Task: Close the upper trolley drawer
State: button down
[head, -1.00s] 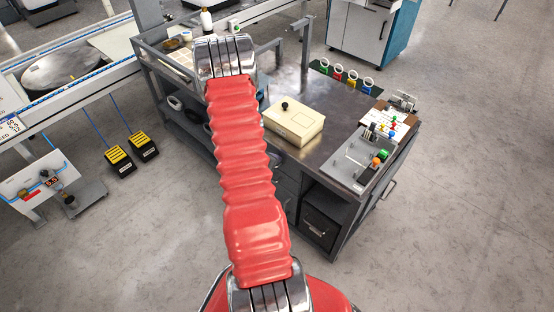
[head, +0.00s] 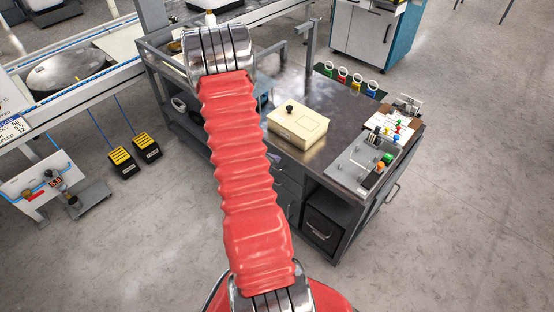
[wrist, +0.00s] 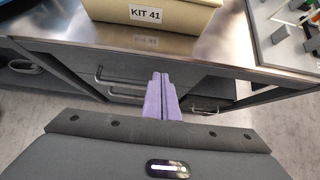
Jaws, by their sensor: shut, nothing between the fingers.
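The dark grey trolley (head: 335,172) stands with its drawer side towards me. In the wrist view, a drawer front with a bar handle (wrist: 120,84) is below the metal top, left of and behind my gripper (wrist: 161,98). My gripper's purple fingers are shut and empty. They point at the drawer side and cover part of it; I cannot tell if they touch it. How far the upper drawer stands out is unclear.
A cream box (head: 298,124) marked KIT 41 sits on the trolley top. A grey panel with coloured knobs (head: 365,166) is to its right. A black lower unit with a handle (head: 319,230) is at the front right. Yellow pedals (head: 122,160) lie on the floor left. Floor at right is clear.

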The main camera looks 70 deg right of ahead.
jog(key=v, duration=0.2)
jog(key=shift+w+a, duration=0.15)
jog(key=shift+a, duration=0.3)
dwell(0.4)
